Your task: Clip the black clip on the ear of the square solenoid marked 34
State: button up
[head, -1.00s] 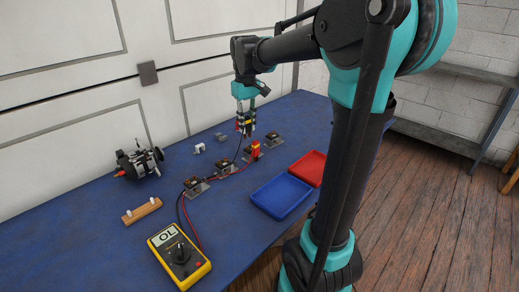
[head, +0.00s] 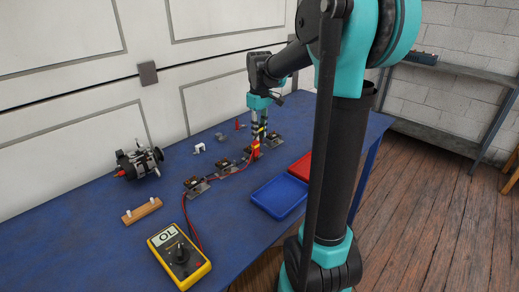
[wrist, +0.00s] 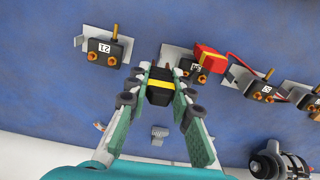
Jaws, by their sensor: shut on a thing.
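My gripper (wrist: 155,95) is shut on the black clip (wrist: 159,88), which has a yellow band. In the head view my gripper (head: 259,127) is above the row of solenoids. In the wrist view the clip's front end is close to the square solenoid (wrist: 203,75), whose label is partly hidden but looks like 34. Its metal ear (wrist: 176,54) shows behind the clip tip; I cannot tell whether they touch. A red clip (wrist: 209,57) sits on the other side of this solenoid. In the head view the red clip (head: 255,147) is just below my gripper.
Solenoids marked 21 (wrist: 104,48) and apparently 50 (wrist: 262,89) flank it. The multimeter (head: 179,253) has leads running along the row. Blue (head: 280,205) and red (head: 300,166) trays lie in front. An alternator (head: 138,162) and a wooden block (head: 142,211) are at left.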

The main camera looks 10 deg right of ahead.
jog(key=shift+f, duration=1.15)
jog(key=o, duration=0.9)
jog(key=shift+r, duration=4.25)
